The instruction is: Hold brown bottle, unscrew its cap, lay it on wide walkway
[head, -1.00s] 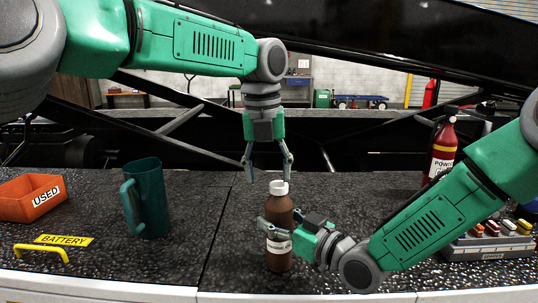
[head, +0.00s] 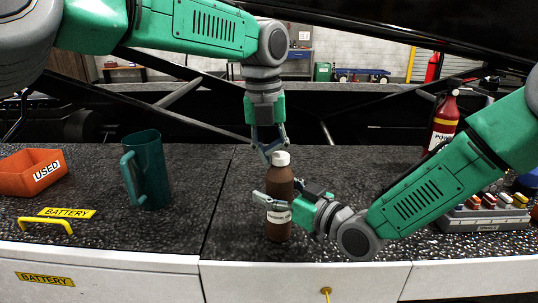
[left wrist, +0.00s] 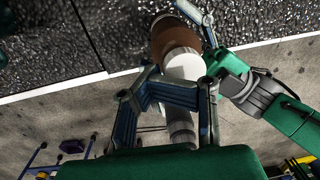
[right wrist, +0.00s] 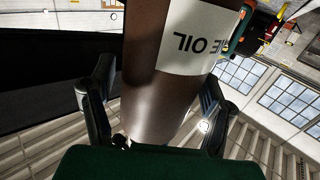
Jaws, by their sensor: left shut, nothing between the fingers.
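The brown bottle (head: 279,227) stands upright on the black speckled walkway (head: 218,210), its white cap (head: 281,158) on top. My right gripper (head: 277,203) is shut around the bottle's body near its label. The right wrist view shows the bottle (right wrist: 165,60) between its two fingers. My left gripper (head: 270,152) points down from above, with its fingertips beside the cap and nothing held between them. In the left wrist view the cap (left wrist: 185,66) shows just beyond the fingers. I cannot tell whether they touch it.
A teal mug (head: 152,175) and an orange bin (head: 30,172) marked USED stand to the left. A yellow handle (head: 46,222) is near the front edge. A fire extinguisher (head: 442,122) and a grey rack (head: 482,217) are at right. The walkway between mug and bottle is clear.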

